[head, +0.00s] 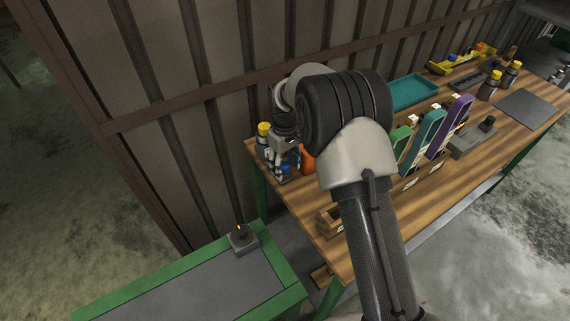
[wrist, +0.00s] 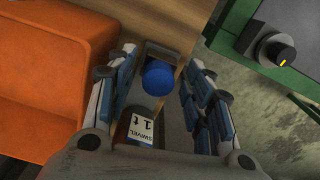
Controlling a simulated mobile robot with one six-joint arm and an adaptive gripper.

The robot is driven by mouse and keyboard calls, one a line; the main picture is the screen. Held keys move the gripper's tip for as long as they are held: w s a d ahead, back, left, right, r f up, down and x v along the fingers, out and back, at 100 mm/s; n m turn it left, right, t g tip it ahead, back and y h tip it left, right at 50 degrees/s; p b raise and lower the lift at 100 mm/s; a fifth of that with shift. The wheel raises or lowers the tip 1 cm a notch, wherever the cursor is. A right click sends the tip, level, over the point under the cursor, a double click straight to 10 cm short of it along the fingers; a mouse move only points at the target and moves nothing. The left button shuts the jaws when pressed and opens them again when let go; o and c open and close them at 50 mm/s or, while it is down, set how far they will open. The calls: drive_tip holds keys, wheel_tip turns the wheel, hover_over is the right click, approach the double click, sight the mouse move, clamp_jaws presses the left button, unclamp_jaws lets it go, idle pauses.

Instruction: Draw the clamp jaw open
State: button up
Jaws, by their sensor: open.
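In the wrist view, a round blue knob (wrist: 158,78) stands on a grey metal piece with upright side plates, which appears to be the clamp. Whether its jaw is open or shut I cannot tell. In the head view my gripper (head: 286,163) is at the left end of the workbench, and my arm hides much of that area.
An orange object (wrist: 45,75) lies close left of the fingers; it also shows in the head view (head: 307,158). A yellow-capped bottle (head: 263,130) stands beside the gripper. A green-framed bench (head: 190,285) carries a dark knob (head: 240,236). A teal tray (head: 412,92) is farther back.

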drive_tip(key=shift+r, duration=0.15)
wheel_tip(320, 180, up, 12)
idle(0.6)
wheel_tip(320, 180, up, 10)
drive_tip(key=f+m+t, duration=0.1)
drive_tip(key=m, duration=0.1)
hover_over(285, 165)
drive_tip(key=s+d, duration=0.6)
drive_tip(key=s+d+r+m+t, duration=0.1)
drive_tip(key=s+d+r+m, duration=0.1)
drive_tip(key=s+d+r, duration=0.45)
drive_tip(key=s+d+f+m+t, duration=0.1)
drive_tip(key=s+d+m, duration=0.1)
drive_tip(key=s, duration=0.9)
drive_tip(key=s+d+f+m+t, duration=0.1)
drive_tip(key=s+d+m, duration=0.1)
drive_tip(key=s, duration=0.9)
drive_tip(key=shift+d+f+m+t, duration=0.15)
drive_tip(key=shift+d+m+t, duration=0.1)
drive_tip(key=shift+m+t, duration=0.05)
